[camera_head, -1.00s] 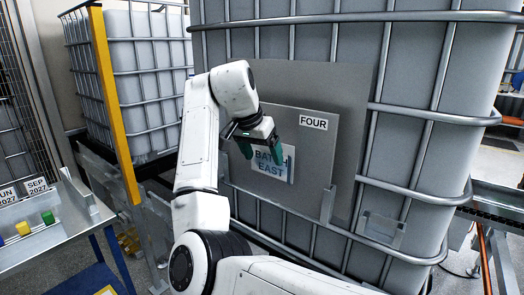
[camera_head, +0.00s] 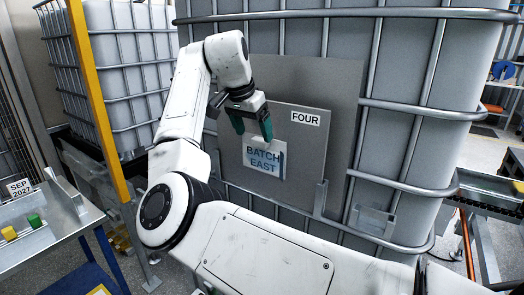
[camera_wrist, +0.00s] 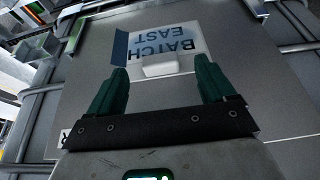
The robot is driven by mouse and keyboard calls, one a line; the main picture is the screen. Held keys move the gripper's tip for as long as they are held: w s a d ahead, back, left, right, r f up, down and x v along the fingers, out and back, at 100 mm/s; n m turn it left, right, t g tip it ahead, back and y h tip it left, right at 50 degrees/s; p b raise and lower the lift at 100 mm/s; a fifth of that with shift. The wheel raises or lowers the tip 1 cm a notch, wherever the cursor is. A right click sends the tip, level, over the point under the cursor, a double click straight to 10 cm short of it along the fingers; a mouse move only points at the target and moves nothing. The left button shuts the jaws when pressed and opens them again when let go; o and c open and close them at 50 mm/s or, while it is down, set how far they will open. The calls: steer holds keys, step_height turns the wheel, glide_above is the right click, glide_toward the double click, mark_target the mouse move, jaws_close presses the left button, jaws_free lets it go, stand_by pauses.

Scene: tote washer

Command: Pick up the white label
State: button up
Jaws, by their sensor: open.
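The white label (camera_head: 264,160) reads BATCH EAST in blue letters and lies flat against a grey plate (camera_head: 297,160) on the front of a caged tank. It appears upside down in the wrist view (camera_wrist: 165,42), with a dark blue strip along one side and a small pale raised block at its edge between the fingertips. My gripper (camera_head: 253,135) has dark green fingers, open and empty, near the label's upper edge. In the wrist view the fingertips (camera_wrist: 162,66) flank the block without visibly closing on it. The exact gap to the plate is unclear.
A smaller white FOUR sign (camera_head: 305,118) sits at the plate's upper right. Metal cage bars (camera_head: 405,114) surround the tank. A yellow post (camera_head: 95,100) and another caged tank (camera_head: 125,80) stand at left. A bench with small blocks (camera_head: 30,235) is at lower left.

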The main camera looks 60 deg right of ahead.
mark_target(258, 144)
steer(key=shift+p+x, duration=0.6)
steer(key=shift+x, duration=1.8)
steer(key=shift+c, duration=0.4)
steer(key=c, duration=1)
